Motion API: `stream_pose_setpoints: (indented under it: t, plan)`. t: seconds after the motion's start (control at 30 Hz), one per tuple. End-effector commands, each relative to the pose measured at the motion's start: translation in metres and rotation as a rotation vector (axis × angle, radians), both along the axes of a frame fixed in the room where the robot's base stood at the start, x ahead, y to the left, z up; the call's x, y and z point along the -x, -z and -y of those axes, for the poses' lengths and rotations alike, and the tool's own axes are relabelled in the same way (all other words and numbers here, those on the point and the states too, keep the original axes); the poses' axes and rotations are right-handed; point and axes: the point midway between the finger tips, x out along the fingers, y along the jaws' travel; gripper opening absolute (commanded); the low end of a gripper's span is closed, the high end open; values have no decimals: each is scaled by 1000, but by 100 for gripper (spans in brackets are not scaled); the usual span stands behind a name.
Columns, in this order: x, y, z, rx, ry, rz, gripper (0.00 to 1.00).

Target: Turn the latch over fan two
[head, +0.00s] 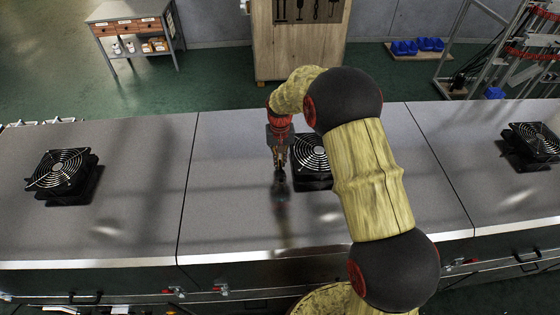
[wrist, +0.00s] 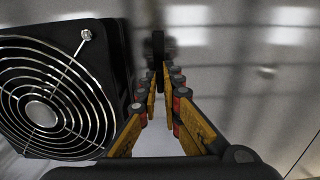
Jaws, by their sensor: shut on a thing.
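The middle fan (head: 312,160), black with a chrome ring guard, stands on the grey dryer top (head: 240,220). It fills the left of the wrist view (wrist: 45,105). My gripper (head: 280,172) points down just left of this fan. In the wrist view, its yellow-and-black fingers (wrist: 160,82) converge on a small dark piece (wrist: 158,46), which looks like a latch handle. The gripper is shut on it. Its shape and how far it is turned are mostly hidden by the fingers and blurred.
Another fan (head: 60,172) is at the left and one (head: 535,142) at the far right. Red clasps (head: 220,290) line the dryer's front side. My arm hides part of the top right of the middle fan. The top left of the gripper is clear.

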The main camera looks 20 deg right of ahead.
Motion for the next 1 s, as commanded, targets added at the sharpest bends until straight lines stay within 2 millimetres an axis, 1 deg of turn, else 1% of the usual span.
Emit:
stream_pose_setpoints:
  t: [0.27,0.47,0.67,1.0]
  plan:
    - [0,0,0,0,-17,0,0]
    - [0,1,0,0,-94,0,0]
    - [0,2,1,0,-243,1,0]
    - [-1,2,2,0,-565,2,0]
